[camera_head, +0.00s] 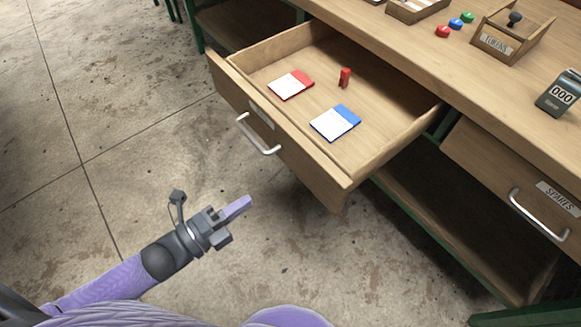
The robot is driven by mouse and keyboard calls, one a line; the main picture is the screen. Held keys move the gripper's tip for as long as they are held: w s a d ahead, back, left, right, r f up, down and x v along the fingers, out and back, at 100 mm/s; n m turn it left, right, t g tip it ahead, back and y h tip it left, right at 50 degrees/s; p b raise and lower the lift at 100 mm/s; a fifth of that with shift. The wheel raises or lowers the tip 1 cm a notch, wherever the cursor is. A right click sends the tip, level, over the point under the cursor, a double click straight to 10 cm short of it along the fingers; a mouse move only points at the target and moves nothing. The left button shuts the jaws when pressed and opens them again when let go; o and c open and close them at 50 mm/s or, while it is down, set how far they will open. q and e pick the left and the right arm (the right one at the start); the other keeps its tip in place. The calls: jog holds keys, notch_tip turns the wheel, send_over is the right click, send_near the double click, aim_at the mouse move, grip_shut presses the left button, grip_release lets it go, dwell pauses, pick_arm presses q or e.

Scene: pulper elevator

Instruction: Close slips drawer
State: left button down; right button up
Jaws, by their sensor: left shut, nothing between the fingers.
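The wooden slips drawer (292,158) is pulled far out of the desk, with a silver bar handle (258,138) and a label plate (262,115) on its front. Inside lie a red-and-white pad (291,85), a blue-and-white pad (335,123) and a small red object (345,77) standing upright. My left gripper (237,208) is shut and empty. It shows below the drawer front in the picture, apart from the handle, pointing up and right. My right gripper is not in view.
The desk top (425,50) holds a wooden stamp box (510,35), several coloured pieces (455,23) and a counter (560,95). Open concrete floor (110,120) lies in front and to the left.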

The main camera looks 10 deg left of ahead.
aim_at(301, 164)
pick_arm(q)
jog(key=b+x, duration=0.1)
jog(key=x, duration=0.4)
jog(key=b+x, duration=0.2)
jog(key=x, duration=0.3)
jog(key=shift+w+d+f, duration=0.15)
jog(key=shift+f, duration=0.1)
jog(key=shift+w+d+r+b, duration=0.15)
jog(key=shift+w+d+b, duration=0.25)
jog(key=shift+w, duration=0.2)
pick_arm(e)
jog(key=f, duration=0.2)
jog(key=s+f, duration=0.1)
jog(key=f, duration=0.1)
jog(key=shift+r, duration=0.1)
